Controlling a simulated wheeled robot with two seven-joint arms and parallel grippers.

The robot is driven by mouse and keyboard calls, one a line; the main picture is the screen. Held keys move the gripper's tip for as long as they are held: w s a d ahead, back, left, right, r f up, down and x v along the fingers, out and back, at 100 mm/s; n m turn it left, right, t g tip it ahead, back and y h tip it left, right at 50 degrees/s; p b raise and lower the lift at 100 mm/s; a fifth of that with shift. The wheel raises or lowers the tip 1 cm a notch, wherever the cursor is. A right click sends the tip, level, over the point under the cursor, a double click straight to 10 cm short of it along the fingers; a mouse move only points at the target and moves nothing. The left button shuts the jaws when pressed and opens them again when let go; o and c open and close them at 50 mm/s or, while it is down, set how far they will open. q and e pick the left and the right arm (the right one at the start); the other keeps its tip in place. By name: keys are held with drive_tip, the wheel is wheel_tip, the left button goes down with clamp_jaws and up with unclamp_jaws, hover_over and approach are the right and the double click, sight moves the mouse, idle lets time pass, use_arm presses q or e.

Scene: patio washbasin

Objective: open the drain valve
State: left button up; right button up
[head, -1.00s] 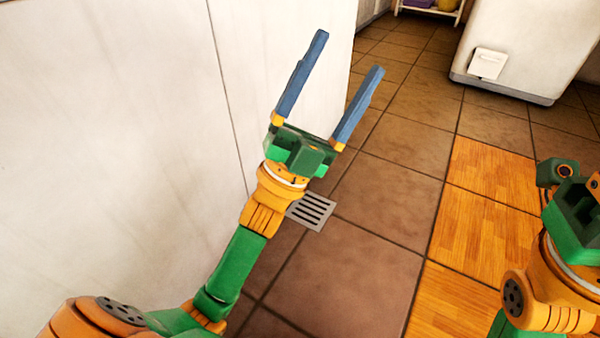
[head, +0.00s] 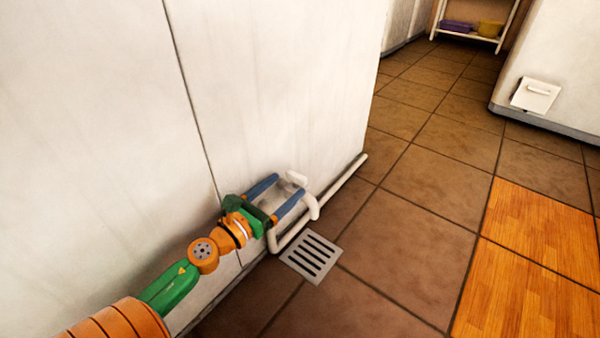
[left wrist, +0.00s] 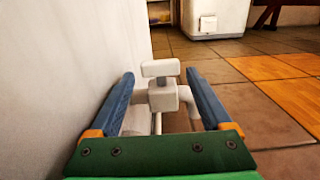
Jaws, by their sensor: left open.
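The drain valve (head: 296,179) is a small white fitting low on the white wall, with a flat T-shaped handle on top. In the left wrist view its handle (left wrist: 160,68) stands above a blocky body (left wrist: 162,97), joined by a short grey stem. A white pipe (head: 315,208) bends down from it. My left gripper (head: 289,185) is open, its two blue fingers pointing at the valve. In the left wrist view the valve shows between the fingers; I cannot tell whether they touch it. My right gripper is out of view.
A grey floor drain grate (head: 311,256) lies just in front of the pipe. A white pipe (head: 345,182) runs along the wall's foot. The wall (head: 290,80) is close on the left. Brown tiled floor (head: 415,220) is clear to the right, beside wooden tiles (head: 540,240).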

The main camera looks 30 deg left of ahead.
sight(294, 179)
use_arm(q)
drive_tip(key=shift+w+d, duration=0.15)
drive_tip(key=shift+w, duration=1.15)
drive_tip(key=shift+w+d, duration=0.1)
drive_tip(key=shift+w, duration=1.15)
